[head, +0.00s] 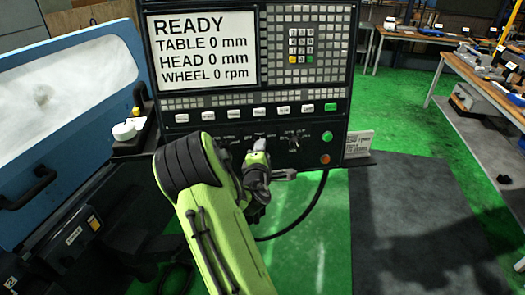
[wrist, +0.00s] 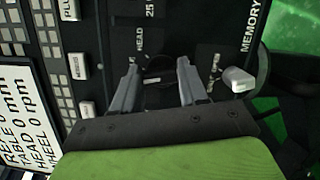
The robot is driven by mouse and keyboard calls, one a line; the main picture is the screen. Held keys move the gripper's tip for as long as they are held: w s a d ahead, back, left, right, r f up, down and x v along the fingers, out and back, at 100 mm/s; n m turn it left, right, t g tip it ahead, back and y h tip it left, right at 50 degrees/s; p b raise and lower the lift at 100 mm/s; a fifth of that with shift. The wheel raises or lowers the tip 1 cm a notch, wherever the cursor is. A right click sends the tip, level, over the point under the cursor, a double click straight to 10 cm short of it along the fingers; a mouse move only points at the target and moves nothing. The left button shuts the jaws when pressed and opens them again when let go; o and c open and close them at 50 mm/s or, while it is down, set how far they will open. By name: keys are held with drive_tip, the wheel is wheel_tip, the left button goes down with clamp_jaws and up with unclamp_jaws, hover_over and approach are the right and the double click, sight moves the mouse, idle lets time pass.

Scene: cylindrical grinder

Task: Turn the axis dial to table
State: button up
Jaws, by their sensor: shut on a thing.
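The control panel (head: 345,110) stands upright in front of me, and its screen (head: 205,50) reads READY, TABLE 0 mm, HEAD 0 mm, WHEEL 0 rpm. My gripper (head: 258,150) is at the lower middle of the panel, in front of the axis dial, which it mostly hides in the head view. In the wrist view, the two fingers of my gripper (wrist: 158,68) stand on either side of the dark axis dial (wrist: 154,77) and are shut on it. A HEAD label (wrist: 138,40) shows just beyond the fingers.
Another dial (head: 293,141) sits to the right of my gripper.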

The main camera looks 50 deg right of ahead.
drive_tip(key=shift+s+m+y, duration=0.1)
drive_tip(key=shift+m+y, duration=0.3)
drive_tip(key=shift+m, duration=0.8)
drive_tip(key=shift+f+g, duration=0.1)
drive_tip(key=shift+g, duration=0.2)
drive_tip(key=o, duration=1.1)
drive_tip(key=shift+b+v, duration=5.8)
drive_tip(key=shift+v, duration=2.15)
drive_tip(key=shift+f, duration=0.15)
